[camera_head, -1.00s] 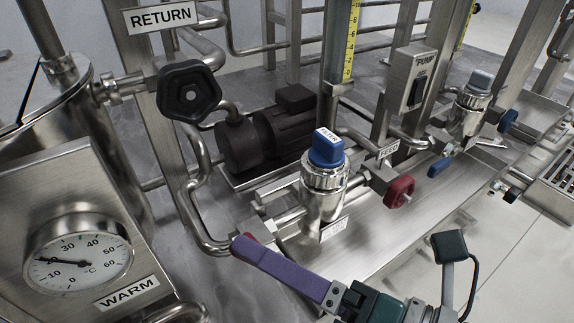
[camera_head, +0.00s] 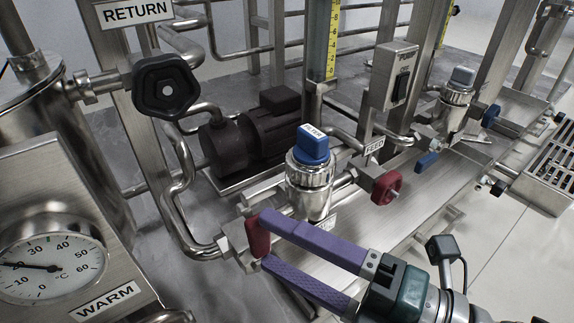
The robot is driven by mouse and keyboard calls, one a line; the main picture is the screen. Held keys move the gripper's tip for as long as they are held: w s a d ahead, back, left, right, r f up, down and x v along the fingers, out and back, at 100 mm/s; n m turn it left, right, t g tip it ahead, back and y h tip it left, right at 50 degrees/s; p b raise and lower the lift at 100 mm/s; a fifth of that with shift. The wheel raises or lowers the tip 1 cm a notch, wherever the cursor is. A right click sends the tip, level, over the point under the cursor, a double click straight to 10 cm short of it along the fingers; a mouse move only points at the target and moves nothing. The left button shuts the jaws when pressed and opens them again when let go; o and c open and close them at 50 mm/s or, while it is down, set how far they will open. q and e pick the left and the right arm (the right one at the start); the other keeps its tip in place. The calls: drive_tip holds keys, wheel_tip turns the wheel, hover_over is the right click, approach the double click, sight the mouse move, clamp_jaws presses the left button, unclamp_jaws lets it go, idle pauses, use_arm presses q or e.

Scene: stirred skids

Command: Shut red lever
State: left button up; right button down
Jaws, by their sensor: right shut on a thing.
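A red lever (camera_head: 258,237) sits on a steel valve body at the left end of the pipe below the blue-capped FILTER unit (camera_head: 309,166). My right gripper (camera_head: 267,239) has two purple fingers and comes in from the lower right. Its fingertips are on either side of the red lever, shut on it, one above and one below. The fingers hide part of the lever's edges. A second red handle (camera_head: 386,188) sits farther right under the FEED label (camera_head: 374,147), apart from my gripper. My left gripper is not in view.
A black handwheel (camera_head: 166,89) hangs under the RETURN sign (camera_head: 134,12) at upper left. A dial gauge (camera_head: 50,262) is at lower left. A dark pump motor (camera_head: 262,133) is behind. A PUMP switch box (camera_head: 396,76) and blue levers are to the right. Floor at lower right is clear.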

drive_tip(key=shift+a+r, duration=0.1)
drive_tip(key=shift+r, duration=0.25)
drive_tip(key=shift+c, duration=0.5)
unclamp_jaws()
drive_tip(key=shift+o, duration=0.5)
drive_tip(key=shift+w+f, duration=0.1)
drive_tip(key=shift+w, duration=0.1)
drive_tip(key=p+v, duration=0.3)
drive_tip(key=v, duration=0.7)
drive_tip(key=shift+f, duration=0.15)
